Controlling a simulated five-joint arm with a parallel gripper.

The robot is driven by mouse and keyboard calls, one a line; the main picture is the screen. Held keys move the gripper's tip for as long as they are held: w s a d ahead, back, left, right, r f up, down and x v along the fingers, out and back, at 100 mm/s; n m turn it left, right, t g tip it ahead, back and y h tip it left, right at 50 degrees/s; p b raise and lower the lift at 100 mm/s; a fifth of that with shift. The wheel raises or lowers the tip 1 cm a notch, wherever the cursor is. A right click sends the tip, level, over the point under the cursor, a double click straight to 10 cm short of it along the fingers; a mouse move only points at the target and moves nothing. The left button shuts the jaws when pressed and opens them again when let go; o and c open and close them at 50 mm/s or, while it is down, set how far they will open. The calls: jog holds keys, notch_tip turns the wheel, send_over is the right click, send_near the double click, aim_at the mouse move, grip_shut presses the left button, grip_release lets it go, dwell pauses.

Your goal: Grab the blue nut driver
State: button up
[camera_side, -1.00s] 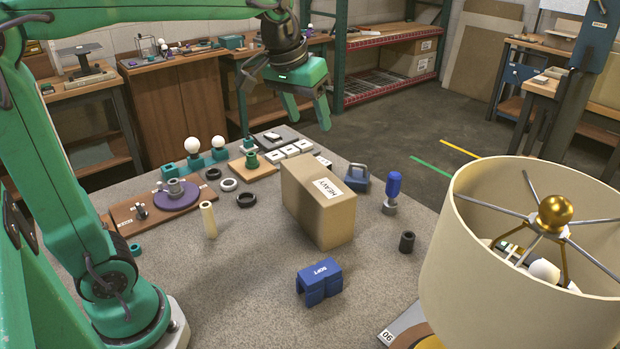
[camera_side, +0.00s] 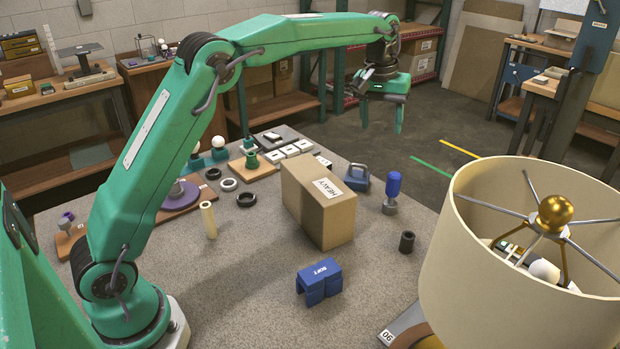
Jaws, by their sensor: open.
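The blue nut driver (camera_side: 393,187) stands upright on the grey table, to the right of the cardboard box. It has a blue handle on top and a grey metal lower end. My green gripper (camera_side: 382,128) is open and empty, with its fingers pointing down. In the picture it is above and slightly left of the nut driver, clearly apart from it. The nut driver is in full view.
The cardboard box marked HEAVY (camera_side: 319,203) stands left of the nut driver. A black cylinder (camera_side: 407,242), a blue SOFT block (camera_side: 319,282) and a large lampshade (camera_side: 530,265) are nearer the camera.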

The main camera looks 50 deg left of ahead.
jog(key=n, duration=0.1)
send_near(396, 173)
jog(key=shift+n+g, duration=0.5)
jog(key=shift+g, duration=0.3)
jog(key=f, duration=0.3)
jog(key=w+f, duration=0.1)
jog(key=f, duration=0.2)
jog(key=shift+w+f, duration=0.1)
jog(key=shift+w+d+f, duration=0.1)
jog(key=shift+f, duration=0.35)
jog(key=shift+f, duration=1.25)
jog(key=shift+f, duration=0.15)
jog(key=shift+s+f, duration=0.15)
jog(key=shift+f, duration=1.1)
jog(key=shift+s+f, duration=0.1)
jog(key=shift+f, duration=1.15)
